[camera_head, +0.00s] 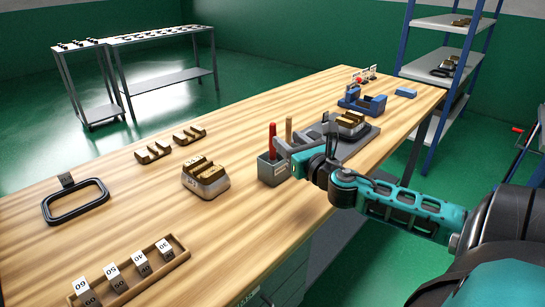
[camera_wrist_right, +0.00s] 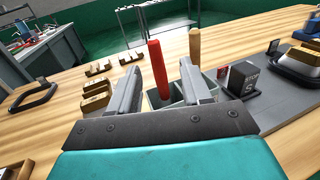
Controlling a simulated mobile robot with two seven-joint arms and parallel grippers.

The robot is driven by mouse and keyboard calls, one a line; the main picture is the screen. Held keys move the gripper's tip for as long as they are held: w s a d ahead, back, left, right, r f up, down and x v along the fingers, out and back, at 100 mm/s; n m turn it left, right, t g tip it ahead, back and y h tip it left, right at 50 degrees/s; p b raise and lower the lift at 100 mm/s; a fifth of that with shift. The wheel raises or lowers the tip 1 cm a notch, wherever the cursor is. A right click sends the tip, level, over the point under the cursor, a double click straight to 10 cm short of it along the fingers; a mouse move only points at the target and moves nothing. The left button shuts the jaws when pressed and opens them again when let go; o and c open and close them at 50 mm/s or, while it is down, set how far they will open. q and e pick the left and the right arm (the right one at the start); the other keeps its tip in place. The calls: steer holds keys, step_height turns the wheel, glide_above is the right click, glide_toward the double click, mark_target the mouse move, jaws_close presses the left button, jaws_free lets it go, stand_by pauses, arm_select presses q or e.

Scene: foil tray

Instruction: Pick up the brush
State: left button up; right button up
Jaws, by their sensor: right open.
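A grey holder (camera_head: 272,172) stands on the wooden table with a red handle (camera_head: 272,138) and a tan handle (camera_head: 289,130) upright in it. Their lower ends are hidden inside, so I cannot tell which is the brush. My right gripper (camera_head: 284,156) is at the holder's right side. In the right wrist view my open right gripper (camera_wrist_right: 160,72) has the red handle (camera_wrist_right: 158,70) between its two fingers, with space on both sides. The tan handle (camera_wrist_right: 195,44) is behind and to the right of the right finger. My left gripper is not in view.
A wooden rack of numbered cubes (camera_head: 130,275) lies in front. The table between them is clear.

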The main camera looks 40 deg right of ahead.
mark_target(274, 132)
steer(key=shift+a+x, duration=0.15)
steer(key=shift+x, duration=1.75)
steer(key=shift+a+x, duration=0.15)
steer(key=shift+x, duration=1.75)
steer(key=shift+f, duration=0.15)
steer(key=shift+c, duration=0.4)
jaws_close()
